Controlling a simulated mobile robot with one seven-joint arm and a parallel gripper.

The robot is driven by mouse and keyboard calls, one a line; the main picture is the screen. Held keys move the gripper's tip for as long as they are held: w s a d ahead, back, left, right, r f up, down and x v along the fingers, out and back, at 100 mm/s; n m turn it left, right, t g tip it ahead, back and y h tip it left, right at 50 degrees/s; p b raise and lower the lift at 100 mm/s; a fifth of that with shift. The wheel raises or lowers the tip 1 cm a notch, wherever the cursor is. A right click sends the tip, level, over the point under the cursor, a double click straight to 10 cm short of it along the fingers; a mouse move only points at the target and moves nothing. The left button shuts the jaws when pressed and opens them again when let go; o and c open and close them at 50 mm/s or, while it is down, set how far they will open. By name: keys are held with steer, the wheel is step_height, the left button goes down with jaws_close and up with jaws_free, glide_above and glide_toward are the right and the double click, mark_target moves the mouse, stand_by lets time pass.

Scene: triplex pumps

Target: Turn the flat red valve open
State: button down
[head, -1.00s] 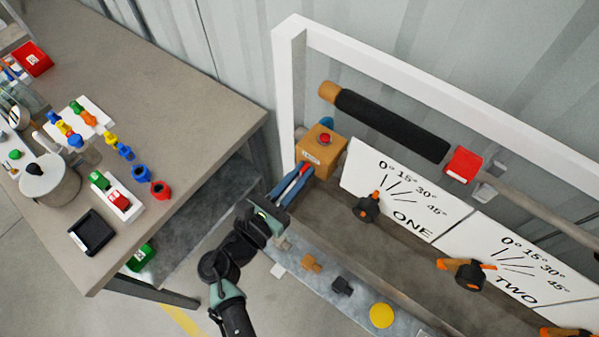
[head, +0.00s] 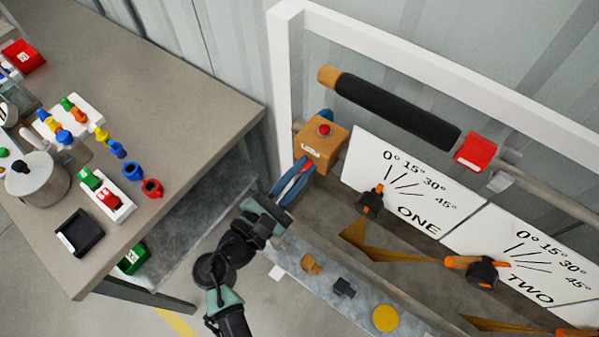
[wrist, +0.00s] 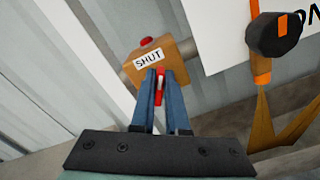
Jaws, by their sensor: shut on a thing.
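The flat red valve handle (wrist: 160,86) shows in the wrist view between the two blue fingers of my gripper (wrist: 160,78), just below an orange-brown box (wrist: 158,60) labelled "SHUT". My gripper is shut on the handle, and the fingers hide its sides. In the head view my gripper (head: 291,182) reaches up to the front of the same box (head: 320,143), which has a red button on top. The handle is mostly hidden there.
White dial boards ONE (head: 402,188) and TWO (head: 530,255) stand to the right, with black-and-orange knobs (head: 370,200). Amber wedge shapes (head: 372,248) spread below the knobs over the trough. A cluttered table (head: 170,95) stands left.

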steer(key=m+b, duration=0.3)
steer(key=m, duration=0.1)
steer(key=m+b, duration=0.3)
steer(key=b, duration=0.1)
steer(key=f+m+b, duration=0.1)
steer(key=m+b, duration=0.2)
steer(key=m, duration=0.1)
steer(key=shift+s+d+f+m+b, duration=0.1)
steer(key=shift+s+d+m+b, duration=0.1)
steer(key=shift+m+b, duration=0.1)
stand_by(0.3)
steer(key=c, duration=0.9)
jaws_free()
steer(key=b+v, duration=0.2)
steer(key=v, duration=1.1)
